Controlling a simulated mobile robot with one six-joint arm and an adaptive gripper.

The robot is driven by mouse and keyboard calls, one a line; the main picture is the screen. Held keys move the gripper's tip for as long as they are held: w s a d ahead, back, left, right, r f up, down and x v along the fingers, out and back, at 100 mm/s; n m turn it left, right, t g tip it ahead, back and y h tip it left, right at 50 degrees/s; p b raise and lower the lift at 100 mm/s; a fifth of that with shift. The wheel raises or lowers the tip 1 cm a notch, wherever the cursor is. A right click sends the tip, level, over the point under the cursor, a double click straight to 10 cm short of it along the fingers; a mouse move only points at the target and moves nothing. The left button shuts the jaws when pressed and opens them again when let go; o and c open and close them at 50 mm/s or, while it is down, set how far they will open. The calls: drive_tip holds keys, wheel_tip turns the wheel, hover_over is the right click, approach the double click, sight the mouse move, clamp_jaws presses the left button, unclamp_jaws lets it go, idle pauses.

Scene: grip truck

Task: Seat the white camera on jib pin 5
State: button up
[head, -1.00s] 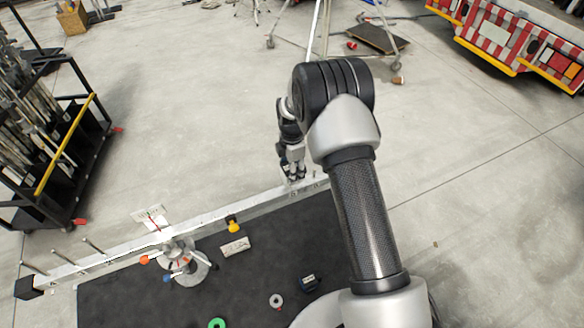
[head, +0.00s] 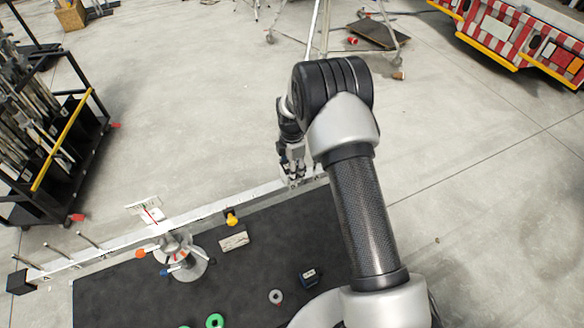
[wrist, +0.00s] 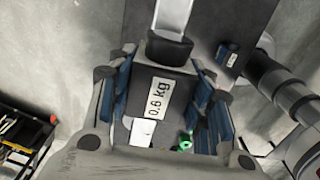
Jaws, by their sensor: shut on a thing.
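My gripper (head: 292,172) is over the right part of the long white jib beam (head: 110,250), partly hidden by my arm. I cannot tell whether this block is the white camera. Several thin pins (head: 55,250) stand out near the beam's left end. I cannot read which one is pin 5. A black cap (head: 18,282) closes that end.
A dark mat (head: 130,295) lies in front of the beam. It bears a round-based stand (head: 185,268), a labelled card (head: 234,241), a blue box (head: 308,278), a grey ring (head: 276,296) and a green ring (head: 214,321). A black rack (head: 60,150) stands left.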

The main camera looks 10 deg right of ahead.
drive_tip(key=o, duration=1)
drive_tip(key=shift+o, duration=0.2)
wheel_tip(320, 180, up, 12)
idle(0.4)
drive_tip(key=shift+r, duration=0.1)
